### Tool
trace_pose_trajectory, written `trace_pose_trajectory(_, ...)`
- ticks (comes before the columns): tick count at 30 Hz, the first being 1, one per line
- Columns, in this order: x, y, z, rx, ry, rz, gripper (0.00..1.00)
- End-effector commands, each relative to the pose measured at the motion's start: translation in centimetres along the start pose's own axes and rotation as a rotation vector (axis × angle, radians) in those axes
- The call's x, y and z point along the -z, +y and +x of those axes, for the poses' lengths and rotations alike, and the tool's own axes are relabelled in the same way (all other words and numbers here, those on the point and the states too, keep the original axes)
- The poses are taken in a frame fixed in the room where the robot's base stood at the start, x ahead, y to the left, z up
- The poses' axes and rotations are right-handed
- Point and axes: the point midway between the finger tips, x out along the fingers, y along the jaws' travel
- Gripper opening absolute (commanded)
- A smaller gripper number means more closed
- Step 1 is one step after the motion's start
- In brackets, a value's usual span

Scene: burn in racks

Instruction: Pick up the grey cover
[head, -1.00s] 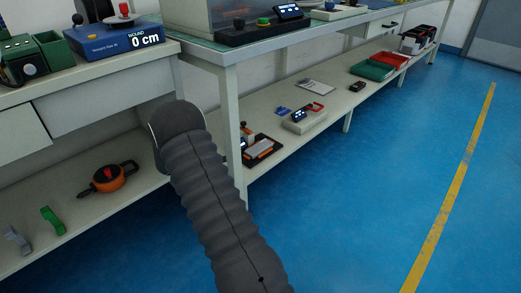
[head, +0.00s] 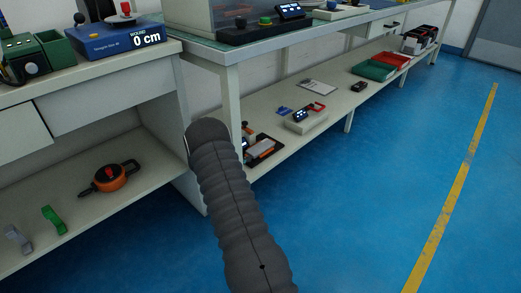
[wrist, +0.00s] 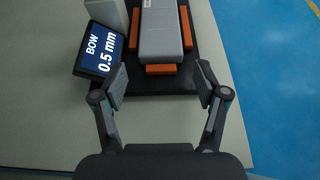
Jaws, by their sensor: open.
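The grey cover (wrist: 160,30) is a long flat grey bar in the wrist view, resting on orange supports (wrist: 161,69) on a black base (wrist: 190,84). Its far end runs out of the top of the view. In the head view, the grey cover (head: 262,147) shows small on the lower shelf, just right of my arm. My gripper (wrist: 162,82) is open, with one finger to each side of the near end of the cover. In the head view my gripper is hidden behind my arm.
A display (wrist: 100,51) reading "BOW 0.5 mm" stands close left of the cover, near my left finger. The shelf (wrist: 50,125) is bare in front, and its right edge meets blue floor (wrist: 270,90). A table leg (head: 231,105) stands beside my arm.

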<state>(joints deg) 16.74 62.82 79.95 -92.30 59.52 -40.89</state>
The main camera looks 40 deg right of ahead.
Motion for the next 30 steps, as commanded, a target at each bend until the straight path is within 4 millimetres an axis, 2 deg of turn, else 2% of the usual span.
trace_pose_trajectory(5,0.0,-0.1,1.3,0.001,0.0,0.001,0.73)
trace_pose_trajectory(12,0.0,-0.1,4.6,0.001,0.0,0.002,0.73)
trace_pose_trajectory(20,-0.1,-0.1,5.1,-0.001,0.0,0.0,0.73)
trace_pose_trajectory(21,-0.1,-0.1,5.1,0.0,0.0,0.0,0.7)
trace_pose_trajectory(23,-0.1,-0.1,5.1,0.0,0.0,0.0,0.55)
trace_pose_trajectory(27,-0.1,-0.1,5.1,0.0,0.0,0.0,0.2)
trace_pose_trajectory(30,-0.1,-0.1,5.1,0.0,-0.001,0.001,0.19)
